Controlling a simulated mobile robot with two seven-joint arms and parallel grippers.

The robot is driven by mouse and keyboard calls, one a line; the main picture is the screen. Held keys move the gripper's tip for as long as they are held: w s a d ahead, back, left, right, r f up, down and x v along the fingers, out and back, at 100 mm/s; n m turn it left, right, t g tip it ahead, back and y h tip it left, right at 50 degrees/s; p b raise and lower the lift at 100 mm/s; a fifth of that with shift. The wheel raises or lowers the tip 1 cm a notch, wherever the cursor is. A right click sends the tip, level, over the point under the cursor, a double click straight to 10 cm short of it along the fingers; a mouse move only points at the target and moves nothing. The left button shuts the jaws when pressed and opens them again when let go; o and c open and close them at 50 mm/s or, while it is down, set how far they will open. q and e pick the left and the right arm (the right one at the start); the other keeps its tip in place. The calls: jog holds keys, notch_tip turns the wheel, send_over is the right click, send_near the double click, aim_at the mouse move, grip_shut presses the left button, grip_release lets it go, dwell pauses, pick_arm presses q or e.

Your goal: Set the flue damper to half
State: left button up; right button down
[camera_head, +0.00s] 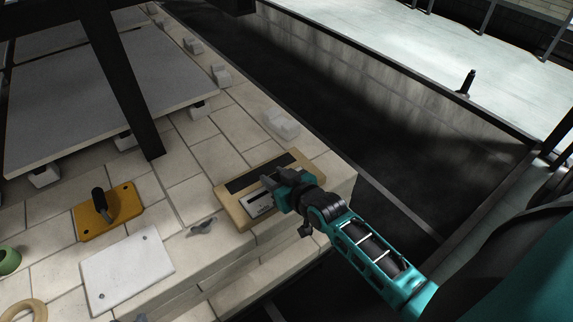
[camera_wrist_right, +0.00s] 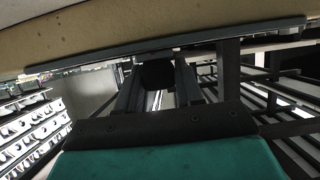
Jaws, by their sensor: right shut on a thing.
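A tan board (camera_head: 229,207) with a dark strip (camera_head: 246,178) and a pale marked plate (camera_head: 257,206) lies near the corner of the brick deck; it appears to be the flue damper's panel. My right gripper (camera_head: 272,186) is over this board, shut on a small part there that its own jaws hide. I cannot read the setting. In the right wrist view, dark gripper fingers (camera_wrist_right: 158,75) reach towards a tan edge (camera_wrist_right: 130,30) with a dark strip beneath it. What lies between them is unclear. My left gripper is in neither view.
An orange plate with a black handle (camera_head: 99,202) and a white plate (camera_head: 127,268) lie to the left. A small grey fitting (camera_head: 203,229) sits beside the board. A green ring (camera_head: 9,261) and a tan ring (camera_head: 23,310) are at far left. A dark post (camera_head: 125,80) rises behind.

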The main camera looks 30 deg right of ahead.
jog(key=shift+a, duration=0.1)
jog(key=c, duration=0.8)
grip_release()
jog(key=shift+s, duration=0.15)
jog(key=p+v, duration=0.3)
jog(key=v, duration=0.9)
jog(key=shift+s+r+p, duration=0.15)
jog(key=shift+s+p, duration=0.15)
jog(key=shift+p, duration=0.05)
